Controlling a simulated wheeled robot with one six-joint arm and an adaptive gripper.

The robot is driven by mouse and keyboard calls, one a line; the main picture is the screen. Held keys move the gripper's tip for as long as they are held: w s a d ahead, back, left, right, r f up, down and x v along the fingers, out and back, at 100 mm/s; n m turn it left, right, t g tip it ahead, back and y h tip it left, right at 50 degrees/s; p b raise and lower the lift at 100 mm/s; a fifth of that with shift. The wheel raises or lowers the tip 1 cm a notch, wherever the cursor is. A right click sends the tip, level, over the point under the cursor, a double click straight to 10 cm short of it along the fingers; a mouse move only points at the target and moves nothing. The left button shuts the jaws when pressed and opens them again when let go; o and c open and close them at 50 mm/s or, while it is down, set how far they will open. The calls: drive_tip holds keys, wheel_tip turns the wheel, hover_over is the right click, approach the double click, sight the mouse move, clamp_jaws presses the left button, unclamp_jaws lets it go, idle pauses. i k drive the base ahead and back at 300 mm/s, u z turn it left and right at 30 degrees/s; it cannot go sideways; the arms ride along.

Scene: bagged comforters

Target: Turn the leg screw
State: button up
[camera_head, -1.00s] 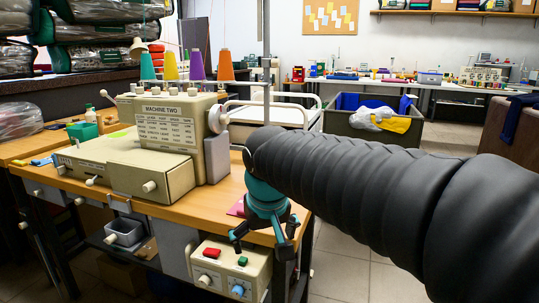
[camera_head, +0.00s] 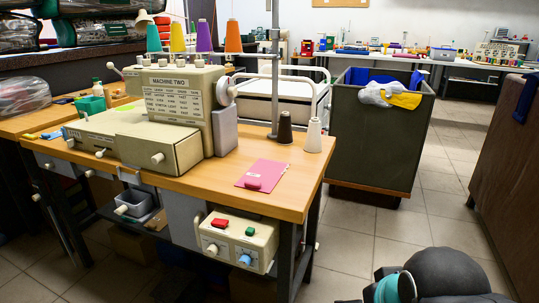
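The sewing table (camera_head: 190,184) stands left of centre with dark legs. A small pale knob (camera_head: 317,245) shows on its right leg, low beside the control box; it may be the leg screw, but it is too small to be sure. Another pale knob (camera_head: 37,197) shows by the left leg. My gripper is mostly cut off at the bottom right edge; only its teal wrist part (camera_head: 395,288) shows, well right of the table and apart from it. Its fingertips are not visible.
A control box (camera_head: 236,239) with red and green buttons and a blue knob hangs under the tabletop. Machine two (camera_head: 178,112), two thread cones (camera_head: 314,135) and a pink card (camera_head: 262,174) are on top. A dark bin (camera_head: 372,142) stands behind. Tiled floor (camera_head: 365,235) is free right of the table.

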sight(37, 197)
drive_tip(key=u, duration=1.8)
drive_tip(key=i, duration=0.65)
drive_tip(key=u, duration=0.05)
